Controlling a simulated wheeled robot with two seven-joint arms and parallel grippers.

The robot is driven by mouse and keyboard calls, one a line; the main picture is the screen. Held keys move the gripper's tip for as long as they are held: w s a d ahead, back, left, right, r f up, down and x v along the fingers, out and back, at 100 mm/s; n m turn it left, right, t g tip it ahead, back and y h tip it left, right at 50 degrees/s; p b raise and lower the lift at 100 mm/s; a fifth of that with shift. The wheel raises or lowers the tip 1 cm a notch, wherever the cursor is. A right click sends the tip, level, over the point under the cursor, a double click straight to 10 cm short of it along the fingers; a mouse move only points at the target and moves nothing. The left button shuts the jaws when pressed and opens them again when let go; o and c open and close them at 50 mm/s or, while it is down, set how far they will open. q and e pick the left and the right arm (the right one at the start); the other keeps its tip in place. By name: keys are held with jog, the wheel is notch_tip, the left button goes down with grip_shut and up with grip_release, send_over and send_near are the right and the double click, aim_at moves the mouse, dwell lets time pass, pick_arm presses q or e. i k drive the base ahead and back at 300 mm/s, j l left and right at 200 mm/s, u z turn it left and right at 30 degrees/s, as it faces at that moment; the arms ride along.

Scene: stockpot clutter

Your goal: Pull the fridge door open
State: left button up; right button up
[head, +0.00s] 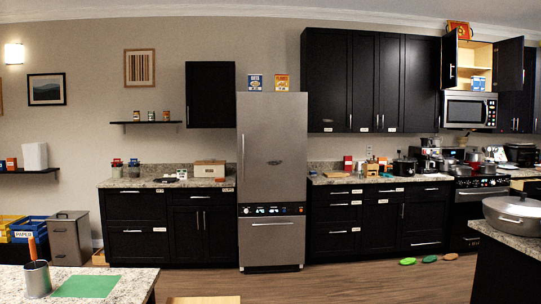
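The fridge (273,130) is a tall stainless steel unit against the back wall, between two dark cabinet runs. Its upper door looks shut, with a thin vertical handle (243,157) along the left edge. A dark panel with lit figures (272,210) crosses it below the door. Under that is a lower steel front (271,244) with a horizontal handle. Neither of my grippers shows in the head view.
Wooden floor (350,283) lies open before the fridge. Green and orange flat items (429,259) lie on it at right. A counter with a green sheet (86,286) stands front left; another with a large pot (514,212) stands front right.

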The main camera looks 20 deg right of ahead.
aim_at(272, 127)
jog(key=i+l+z, duration=0.35)
jog(key=l, duration=0.15)
jog(key=i+l+z, duration=0.6)
jog(key=i, duration=0.35)
jog(key=i+l+z, duration=0.2)
jog(key=i, duration=0.4)
jog(key=i+j+u, duration=0.1)
jog(key=i+u, duration=0.3)
jog(key=i, duration=0.45)
jog(key=i+l+u, duration=0.1)
jog(key=i+u, duration=0.35)
jog(key=i, duration=0.35)
jog(key=i+j+z, duration=0.1)
jog(key=i, duration=0.4)
jog(key=i+j+z, duration=0.15)
jog(key=i, duration=0.35)
jog(key=i+j+z, duration=0.1)
jog(key=i+j, duration=0.15)
jog(key=i, duration=0.25)
jog(key=i+j+z, duration=0.1)
jog(key=i+j, duration=0.15)
jog(key=i, duration=0.25)
jog(key=i+j+z, duration=0.15)
jog(key=i+j, duration=0.15)
jog(key=i, duration=0.2)
jog(key=i+j, duration=0.1)
jog(key=j, duration=0.2)
jog(key=i+j, duration=0.25)
jog(key=j, duration=0.3)
